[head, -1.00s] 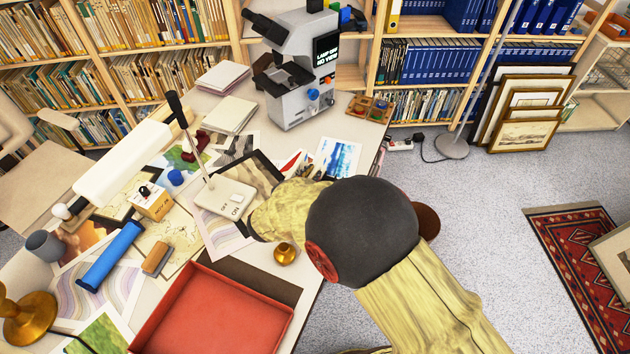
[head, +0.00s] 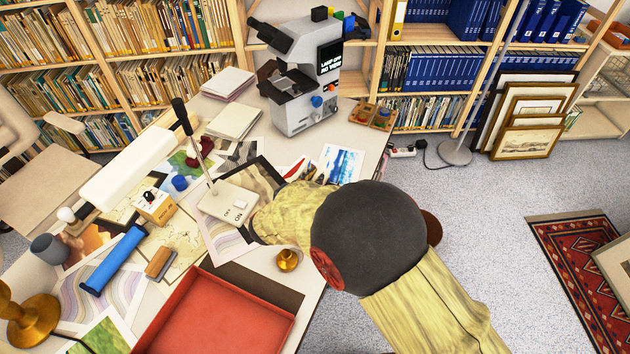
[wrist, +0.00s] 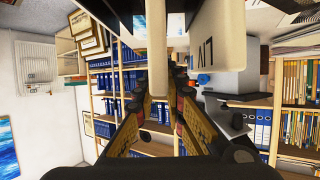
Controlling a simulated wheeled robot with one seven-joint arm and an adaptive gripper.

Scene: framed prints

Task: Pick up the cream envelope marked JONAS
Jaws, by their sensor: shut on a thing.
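In the wrist view my gripper (wrist: 161,92) is closed on a narrow cream upright piece that reaches between its fingertips. I take this for the cream envelope (wrist: 156,40). Beside it, to the right, is a cream panel (wrist: 205,42) with a few dark strokes of lettering. The full name cannot be read, and I cannot tell whether the panel and the narrow piece are one. In the head view my arm's dark round joint and yellowish links hide the gripper and envelope, at the desk's right edge.
Framed prints (head: 527,118) lean by the shelves. Open carpet lies right of the desk, with a red rug (head: 585,262).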

